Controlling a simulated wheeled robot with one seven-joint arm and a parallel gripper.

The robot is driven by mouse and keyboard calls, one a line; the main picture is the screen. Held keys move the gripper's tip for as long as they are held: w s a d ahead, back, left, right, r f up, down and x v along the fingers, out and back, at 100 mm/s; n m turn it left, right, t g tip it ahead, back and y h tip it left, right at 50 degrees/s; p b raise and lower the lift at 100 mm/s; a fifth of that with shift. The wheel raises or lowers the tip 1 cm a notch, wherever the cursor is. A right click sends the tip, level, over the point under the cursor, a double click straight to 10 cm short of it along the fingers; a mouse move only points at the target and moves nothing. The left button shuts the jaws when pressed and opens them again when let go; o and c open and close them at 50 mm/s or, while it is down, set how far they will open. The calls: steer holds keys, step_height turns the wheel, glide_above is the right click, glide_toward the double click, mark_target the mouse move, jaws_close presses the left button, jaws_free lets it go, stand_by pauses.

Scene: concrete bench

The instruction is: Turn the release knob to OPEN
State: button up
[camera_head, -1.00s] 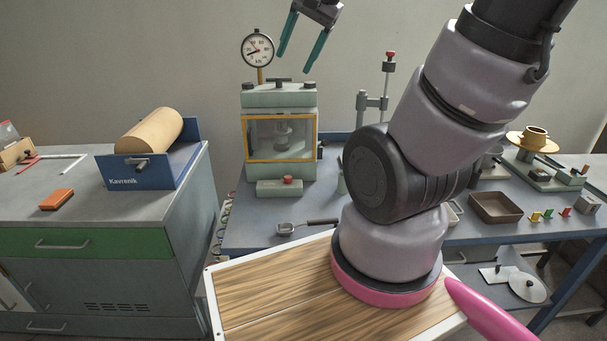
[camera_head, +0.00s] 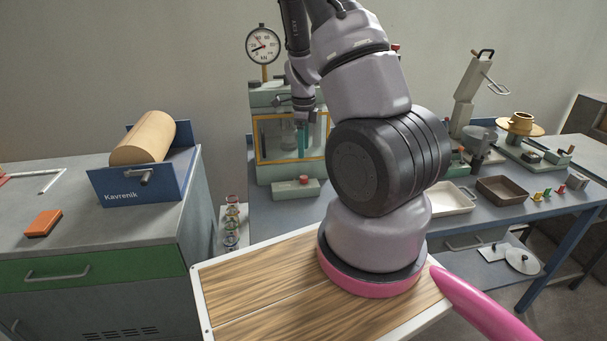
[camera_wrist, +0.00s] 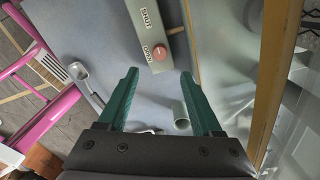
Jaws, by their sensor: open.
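The release knob (camera_head: 303,180) is small and red, on a pale green block (camera_head: 283,190) in front of a glass-fronted chamber (camera_head: 262,138). In the wrist view the knob (camera_wrist: 159,52) sits on the grey-green panel, beside the printed word OPEN, with SHUT printed farther up. I cannot tell which word the knob points to. My gripper (camera_head: 302,140) hangs in front of the chamber window, above the knob block. In the wrist view its teal fingers (camera_wrist: 159,78) are apart, with nothing between the tips; the knob lies beyond them, not touched.
The chamber's yellow frame (camera_wrist: 270,80) runs close along the right of the wrist view. A grey ladle (camera_wrist: 80,72) and a pale green cylinder (camera_wrist: 181,122) are near the fingers. A dial gauge (camera_head: 263,45) stands above the chamber. Trays (camera_head: 500,189) lie to the right.

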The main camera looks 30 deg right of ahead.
mark_target(304, 177)
step_height(304, 177, down, 10)
steer(key=shift+f, duration=0.2)
stand_by(0.3)
jaws_close()
